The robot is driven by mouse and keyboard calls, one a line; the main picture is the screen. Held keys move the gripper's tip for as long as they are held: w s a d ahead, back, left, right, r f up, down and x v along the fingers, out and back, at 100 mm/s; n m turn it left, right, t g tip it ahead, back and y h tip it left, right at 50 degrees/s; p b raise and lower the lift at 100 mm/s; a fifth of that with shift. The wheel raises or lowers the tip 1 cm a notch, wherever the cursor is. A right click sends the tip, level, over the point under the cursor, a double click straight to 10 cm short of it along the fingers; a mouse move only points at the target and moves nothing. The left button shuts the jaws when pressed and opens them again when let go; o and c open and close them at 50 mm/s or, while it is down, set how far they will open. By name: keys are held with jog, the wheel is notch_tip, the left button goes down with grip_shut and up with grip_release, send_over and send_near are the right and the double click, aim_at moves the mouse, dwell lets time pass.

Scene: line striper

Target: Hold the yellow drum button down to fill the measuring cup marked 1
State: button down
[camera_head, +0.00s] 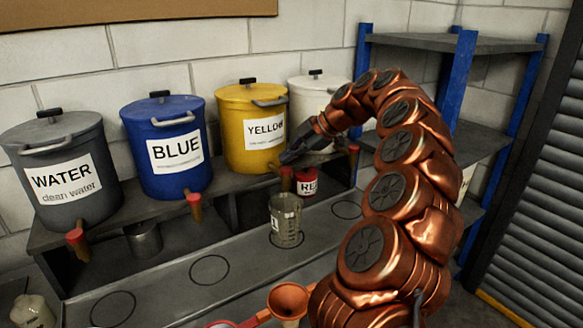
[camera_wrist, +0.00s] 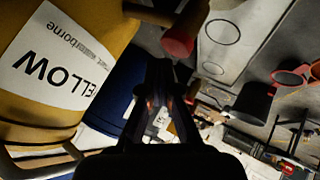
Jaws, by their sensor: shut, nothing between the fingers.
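The yellow drum (camera_head: 249,104) stands on the shelf, labelled YELLOW; it fills the left of the wrist view (camera_wrist: 55,100). Its tap has a red button (camera_head: 286,171), seen as a red cap in the wrist view (camera_wrist: 177,45). My gripper (camera_head: 286,158) is shut and empty, its tip just above that button in the head view; I cannot tell whether they touch. In the wrist view the fingers (camera_wrist: 165,70) point just below the red cap. A clear measuring cup (camera_head: 286,213) stands below the yellow tap.
A grey WATER drum (camera_head: 65,140), blue drum (camera_head: 170,118) and white drum (camera_head: 308,88) share the shelf. A red-labelled can (camera_head: 306,183) sits behind the measuring cup. An orange funnel (camera_head: 288,298) is at the front.

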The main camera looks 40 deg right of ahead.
jog(key=shift+f+b, duration=0.85)
jog(key=shift+b, duration=0.45)
dwell(6.7)
